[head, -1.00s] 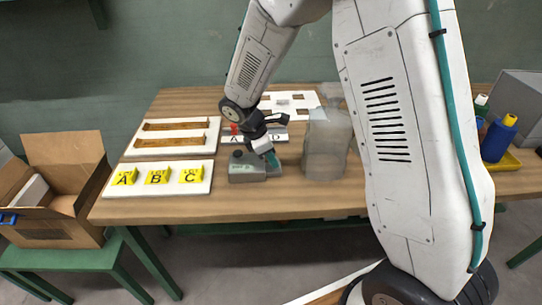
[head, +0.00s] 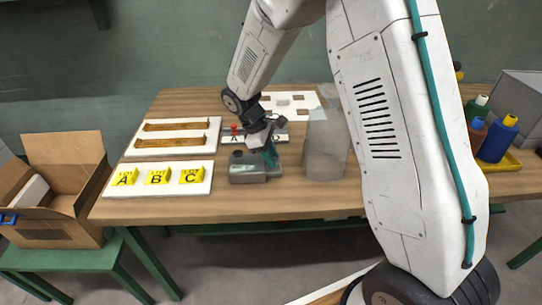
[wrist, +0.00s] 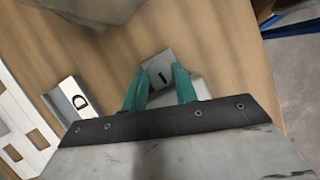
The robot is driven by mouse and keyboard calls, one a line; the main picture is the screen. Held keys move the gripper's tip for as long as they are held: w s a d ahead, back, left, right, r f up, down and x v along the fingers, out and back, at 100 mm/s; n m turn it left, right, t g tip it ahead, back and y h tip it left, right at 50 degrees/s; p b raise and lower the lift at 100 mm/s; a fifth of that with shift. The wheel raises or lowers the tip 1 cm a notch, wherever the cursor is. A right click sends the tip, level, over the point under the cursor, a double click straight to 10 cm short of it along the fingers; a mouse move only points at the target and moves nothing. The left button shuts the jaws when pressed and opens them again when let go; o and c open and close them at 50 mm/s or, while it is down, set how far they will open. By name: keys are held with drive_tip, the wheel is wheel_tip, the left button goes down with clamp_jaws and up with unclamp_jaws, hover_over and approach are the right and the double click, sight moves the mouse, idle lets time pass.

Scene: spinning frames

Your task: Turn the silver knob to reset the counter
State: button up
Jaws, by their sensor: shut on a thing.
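The counter (head: 248,172) is a low grey metal box on the wooden table, with a dark round part on its left top. My gripper (head: 271,160) is down at its right end. In the wrist view the two teal fingers of my gripper (wrist: 160,85) reach to a grey piece with a dark mark (wrist: 158,66). The gripper is shut on the silver knob, which the fingers largely hide. I cannot read the counter's display or tell the knob's angle.
A translucent grey container (head: 326,145) stands close to the right of the counter. A white board with yellow A, B and C blocks (head: 158,177) lies to the left. Coloured bottles (head: 497,138) stand at the far right. The front table strip is clear.

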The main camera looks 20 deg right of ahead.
drive_tip(key=m, duration=0.2)
drive_tip(key=m+g+y, duration=0.1)
drive_tip(key=m, duration=0.2)
drive_tip(key=shift+w+d+y, duration=0.15)
drive_tip(key=shift+y, duration=0.15)
drive_tip(key=shift+m, duration=0.4)
drive_tip(key=o, duration=1)
drive_tip(key=shift+c, duration=0.2)
